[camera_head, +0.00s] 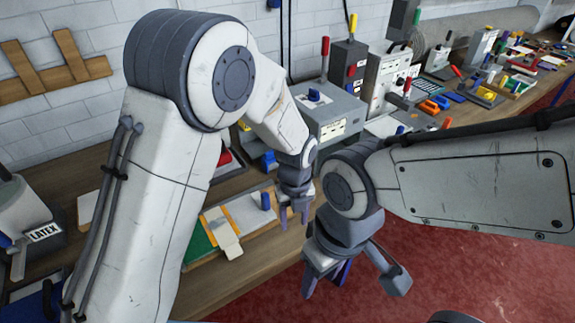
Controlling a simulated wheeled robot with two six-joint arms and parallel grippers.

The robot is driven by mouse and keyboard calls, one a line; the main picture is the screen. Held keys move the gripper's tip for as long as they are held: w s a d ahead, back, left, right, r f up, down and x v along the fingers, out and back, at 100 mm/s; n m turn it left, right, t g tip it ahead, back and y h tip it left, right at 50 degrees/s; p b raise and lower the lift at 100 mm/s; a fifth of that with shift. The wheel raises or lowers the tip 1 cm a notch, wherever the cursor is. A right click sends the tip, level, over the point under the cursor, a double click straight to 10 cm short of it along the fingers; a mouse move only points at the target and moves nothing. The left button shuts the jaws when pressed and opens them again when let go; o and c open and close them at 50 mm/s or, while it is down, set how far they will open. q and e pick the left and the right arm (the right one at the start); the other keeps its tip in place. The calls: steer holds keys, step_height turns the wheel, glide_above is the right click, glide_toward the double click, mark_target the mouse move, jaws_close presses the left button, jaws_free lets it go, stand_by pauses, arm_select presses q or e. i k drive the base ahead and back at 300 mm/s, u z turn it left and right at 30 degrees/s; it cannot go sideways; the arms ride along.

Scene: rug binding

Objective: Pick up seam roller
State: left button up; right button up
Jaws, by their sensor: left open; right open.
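I cannot single out the seam roller with certainty. A short blue upright piece (266,201) stands on the workbench, just left of my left gripper, on or beside a board with a green part and a tan strip. My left gripper (294,217) points down over the bench's front edge, its two fingers apart with nothing seen between them. My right gripper (326,279) is lower and nearer, in front of the bench above the red floor. Its fingers are apart and it looks empty. My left arm hides part of the bench.
The green-and-tan board (200,246) lies on the wooden workbench (262,262). A grey machine (330,112) with a blue knob stands behind my grippers. Levered control boxes and small coloured parts crowd the bench to the right. A container marked LATEX (42,232) is at left. Red floor (450,275) is open.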

mark_target(268, 163)
steer(key=z, duration=1.1)
steer(key=i, duration=0.9)
steer(key=u, duration=1.65)
steer(key=i, duration=0.5)
